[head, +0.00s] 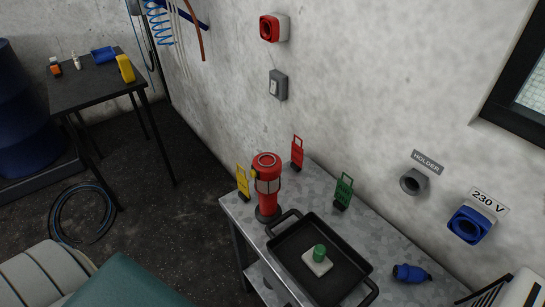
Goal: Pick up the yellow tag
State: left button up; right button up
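The yellow tag (242,182) stands upright near the left end of the grey metal table (312,183), just left of a red lantern-like device (266,186). I cannot tell whether the two touch. A red tag (297,152) stands behind the device against the wall side, and a green tag (343,189) stands to the right. Neither of my grippers shows in the head view.
A black tray (287,241) with a green-knobbed white block (318,262) fills the table's middle. A blue plug (411,273) lies right of it. A dark table (95,88) and blue drum (22,120) stand at left. A hose coil (82,213) lies on the floor.

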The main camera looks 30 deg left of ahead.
aim_at(244, 193)
jog(key=j+z, duration=0.45)
jog(key=k+j+z, duration=0.1)
jog(key=z, duration=0.3)
jog(key=k+j+z, duration=0.15)
jog(key=j+z, duration=0.3)
jog(key=k+j+z, duration=0.2)
jog(key=z, duration=0.2)
jog(key=k+j+z, duration=0.2)
jog(key=z, duration=0.25)
jog(key=k+j+z, duration=0.15)
jog(key=z, duration=0.25)
jog(key=k+j+z, duration=0.2)
jog(key=z, duration=0.2)
jog(key=k+j+z, duration=0.15)
jog(key=z, duration=0.25)
jog(key=k+z, duration=0.25)
jog(key=z, duration=0.2)
jog(key=k+z, duration=0.2)
jog(key=z, duration=0.2)
jog(key=k+j+z, duration=0.2)
jog(key=k, duration=0.25)
jog(key=k+z, duration=0.15)
jog(key=k, duration=0.25)
